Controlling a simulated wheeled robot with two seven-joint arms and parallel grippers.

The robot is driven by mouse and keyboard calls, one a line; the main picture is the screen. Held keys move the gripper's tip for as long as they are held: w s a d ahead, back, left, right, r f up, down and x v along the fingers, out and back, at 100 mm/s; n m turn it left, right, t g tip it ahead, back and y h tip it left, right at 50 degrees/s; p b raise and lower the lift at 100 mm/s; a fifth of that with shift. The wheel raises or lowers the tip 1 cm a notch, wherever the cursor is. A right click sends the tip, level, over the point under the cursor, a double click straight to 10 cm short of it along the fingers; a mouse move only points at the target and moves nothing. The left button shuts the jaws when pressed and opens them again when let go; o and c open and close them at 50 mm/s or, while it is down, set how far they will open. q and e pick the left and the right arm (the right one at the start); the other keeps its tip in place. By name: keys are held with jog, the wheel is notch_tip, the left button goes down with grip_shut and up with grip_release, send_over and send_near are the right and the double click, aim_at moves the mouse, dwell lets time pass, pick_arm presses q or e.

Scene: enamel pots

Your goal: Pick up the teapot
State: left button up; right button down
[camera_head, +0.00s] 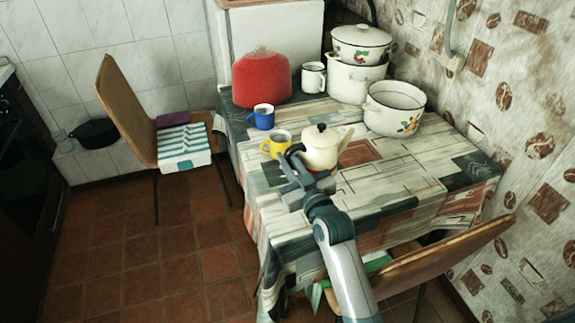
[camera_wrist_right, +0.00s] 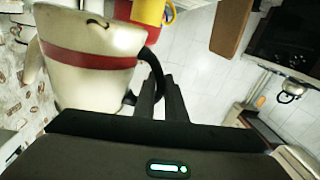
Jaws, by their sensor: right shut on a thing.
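The teapot (camera_head: 321,150) is cream enamel with a black lid knob and its spout to the right. It is at the near left part of the table (camera_head: 365,185). In the right wrist view the teapot (camera_wrist_right: 90,60) fills the left side, with a red band and a black handle (camera_wrist_right: 152,66). My right gripper (camera_head: 295,156) comes from the front and is at the handle side of the teapot. Its fingers (camera_wrist_right: 164,90) are shut on the handle. I cannot tell whether the teapot's base touches the table. My left gripper is not in view.
A yellow mug (camera_head: 274,145) stands close left of the teapot, with a blue mug (camera_head: 263,117) behind it. White pots (camera_head: 394,110) (camera_head: 358,75), a white mug (camera_head: 313,78) and a red cover (camera_head: 262,78) stand farther back. A chair (camera_head: 430,262) is at the front right.

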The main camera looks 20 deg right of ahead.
jog(key=shift+r, duration=0.75)
jog(key=shift+r, duration=0.1)
dwell(0.3)
jog(key=s+d+r+m+h, duration=0.1)
jog(key=s+h, duration=0.1)
jog(key=s, duration=1.9)
jog(key=shift+s+d+r, duration=0.15)
jog(key=shift+s, duration=0.1)
jog(key=shift+w, duration=0.15)
